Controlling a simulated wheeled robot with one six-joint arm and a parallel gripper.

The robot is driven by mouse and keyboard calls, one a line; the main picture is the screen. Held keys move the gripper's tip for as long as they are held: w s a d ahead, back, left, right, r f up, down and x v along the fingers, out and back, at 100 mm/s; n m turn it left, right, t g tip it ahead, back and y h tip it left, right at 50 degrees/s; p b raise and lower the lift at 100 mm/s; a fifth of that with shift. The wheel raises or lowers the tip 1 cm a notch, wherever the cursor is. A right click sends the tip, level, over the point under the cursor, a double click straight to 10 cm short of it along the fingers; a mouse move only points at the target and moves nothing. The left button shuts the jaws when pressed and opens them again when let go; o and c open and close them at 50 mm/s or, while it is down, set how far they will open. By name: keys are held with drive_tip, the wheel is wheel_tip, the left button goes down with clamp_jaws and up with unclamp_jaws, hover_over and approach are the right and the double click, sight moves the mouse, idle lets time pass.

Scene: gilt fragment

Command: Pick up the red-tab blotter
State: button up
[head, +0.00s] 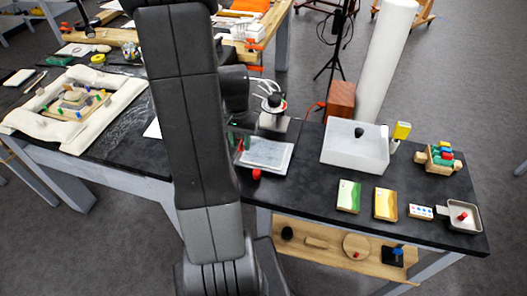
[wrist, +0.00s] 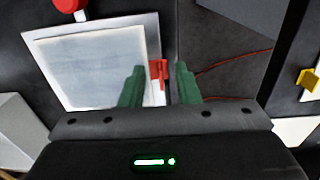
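A pale grey-blue sheet (wrist: 92,68) lies on a white-edged board (wrist: 150,30), and the board also shows in the head view (head: 283,165). A small red tab (wrist: 158,70) stands at the board's side edge, with a white part below it. I take this to be the red-tab blotter; the fingers and gripper body hide part of it. My gripper (wrist: 159,85) has two green fingers, open, one on each side of the tab with a visible gap to each. In the head view my gripper (head: 240,143) is at the board's left edge, partly hidden by my arm.
A round red knob (head: 256,174) sits at the board's near edge. A white open box (head: 340,158) stands to the right, with a black knob in view. A grey device (head: 274,118) stands behind the board. Bare black tabletop (head: 300,190) lies in front.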

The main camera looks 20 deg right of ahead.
clamp_jaws()
idle(0.3)
